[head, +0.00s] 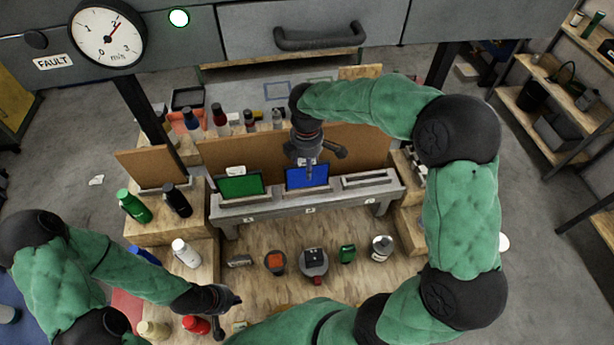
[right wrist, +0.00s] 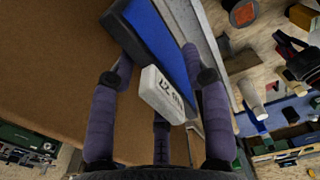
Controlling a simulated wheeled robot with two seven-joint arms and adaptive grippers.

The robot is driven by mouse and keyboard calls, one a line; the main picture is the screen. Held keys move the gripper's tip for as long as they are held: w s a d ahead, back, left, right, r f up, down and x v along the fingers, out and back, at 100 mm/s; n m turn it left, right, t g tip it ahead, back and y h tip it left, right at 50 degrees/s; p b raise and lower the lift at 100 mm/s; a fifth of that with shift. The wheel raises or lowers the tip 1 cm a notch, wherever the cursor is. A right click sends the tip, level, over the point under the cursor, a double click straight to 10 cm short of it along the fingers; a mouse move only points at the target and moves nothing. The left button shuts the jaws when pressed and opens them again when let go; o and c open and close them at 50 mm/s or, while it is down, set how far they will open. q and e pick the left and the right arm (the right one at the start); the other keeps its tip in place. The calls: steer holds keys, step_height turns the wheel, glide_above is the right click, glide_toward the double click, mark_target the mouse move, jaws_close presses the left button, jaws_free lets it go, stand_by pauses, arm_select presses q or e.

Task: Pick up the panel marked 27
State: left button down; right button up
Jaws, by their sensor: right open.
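A blue panel (head: 306,177) stands in the middle slot of the grey rack (head: 275,205). In the right wrist view the blue panel (right wrist: 165,38) has a dark edge and a white tag (right wrist: 162,92) on top, with upside-down marking that looks like 27. My right gripper (head: 309,163) is above this panel. Its open fingers (right wrist: 158,72) lie on both sides of the tag, and I cannot tell whether they touch it. A green panel (head: 240,185) with a white tag stands in the left slot. My left gripper (head: 230,300) is low at the left, its jaws unclear.
The right slot (head: 368,181) looks empty. A brown board (head: 225,155) stands behind the rack. Bottles, including a green one (head: 134,206) and a white one (head: 186,253), stand at the left. Several small items, including a green box (head: 347,254), are in front of the rack.

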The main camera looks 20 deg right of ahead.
steer(key=shift+f, duration=1.8)
jaws_close()
steer(key=shift+w+r, duration=0.1)
steer(key=shift+r, duration=0.1)
